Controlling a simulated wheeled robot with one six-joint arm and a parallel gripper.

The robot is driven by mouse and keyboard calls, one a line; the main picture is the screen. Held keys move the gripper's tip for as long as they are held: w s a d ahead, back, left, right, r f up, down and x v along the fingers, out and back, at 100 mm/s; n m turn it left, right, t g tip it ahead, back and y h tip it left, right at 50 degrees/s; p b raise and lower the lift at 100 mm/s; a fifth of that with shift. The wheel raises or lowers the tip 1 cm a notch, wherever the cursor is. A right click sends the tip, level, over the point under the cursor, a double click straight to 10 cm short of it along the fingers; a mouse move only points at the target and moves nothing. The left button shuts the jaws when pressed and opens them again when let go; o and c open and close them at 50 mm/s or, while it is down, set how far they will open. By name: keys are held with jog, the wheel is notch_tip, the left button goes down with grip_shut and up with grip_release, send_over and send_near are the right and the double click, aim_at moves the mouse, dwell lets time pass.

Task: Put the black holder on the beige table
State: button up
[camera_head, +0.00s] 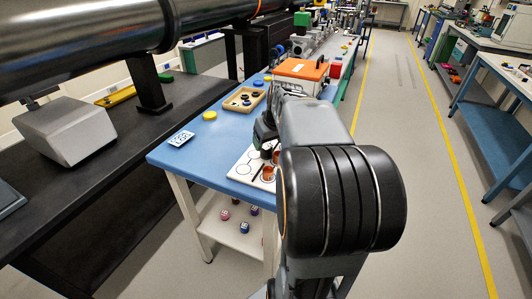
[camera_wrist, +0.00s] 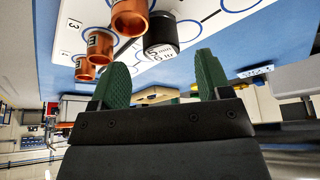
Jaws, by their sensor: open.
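The holder lies just beyond the fingertips, roughly in line with the gap. In the head view my gripper (camera_head: 264,132) is over the blue table, and my arm hides part of the sheet. A pale, beige-looking table top (camera_head: 508,68) shows at the right edge of the head view.
Copper-coloured cups (camera_wrist: 129,18) stand close beside the holder. The blue table (camera_head: 185,155) also bears a wooden tray (camera_head: 243,99), a yellow disc (camera_head: 210,115) and an orange-topped box (camera_head: 300,70). Clear floor (camera_head: 420,170) lies to the right.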

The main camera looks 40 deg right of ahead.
aim_at(266, 146)
jog(key=shift+x, duration=2.2)
jog(key=shift+a, duration=0.1)
jog(key=shift+c, duration=0.4)
jog(key=c, duration=1)
jog(key=shift+c, duration=0.2)
jog(key=shift+r, duration=0.15)
jog(key=shift+r, duration=0.6)
jog(key=s+d+r+p, duration=0.1)
jog(key=s+d+r, duration=0.1)
jog(key=s+r, duration=0.9)
jog(key=s, duration=0.2)
jog(key=shift+s+d+r, duration=0.25)
jog(key=shift+s, duration=0.15)
